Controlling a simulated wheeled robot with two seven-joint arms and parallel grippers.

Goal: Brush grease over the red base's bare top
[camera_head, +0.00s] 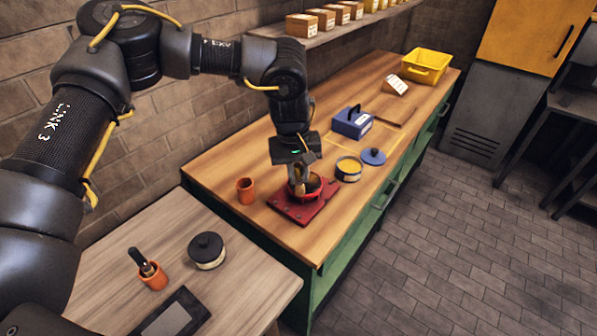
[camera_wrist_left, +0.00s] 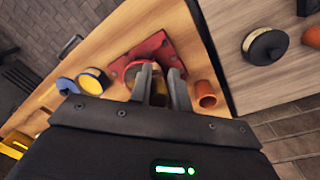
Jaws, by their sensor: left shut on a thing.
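The red base (camera_head: 297,211) lies on the wooden top of the green bench, a flat plate with a raised round red part (camera_head: 326,190). It also shows in the left wrist view (camera_wrist_left: 165,47). My left gripper (camera_head: 300,188) points down over the round part, shut on a narrow tan and dark thing, likely the brush (camera_wrist_left: 157,84). Its lower end is hidden, so I cannot tell whether it touches the base. An open tin (camera_head: 349,169) with yellow contents, likely grease, stands to the right of the base. My right gripper is not in view.
A blue lid (camera_head: 373,157) lies beside the tin. An orange cup (camera_head: 245,190) stands left of the base. A blue box (camera_head: 351,123) and yellow bin (camera_head: 427,66) are farther back. A side table holds a black-lidded jar (camera_head: 207,251) and an orange cup (camera_head: 152,280) with a dark-handled tool.

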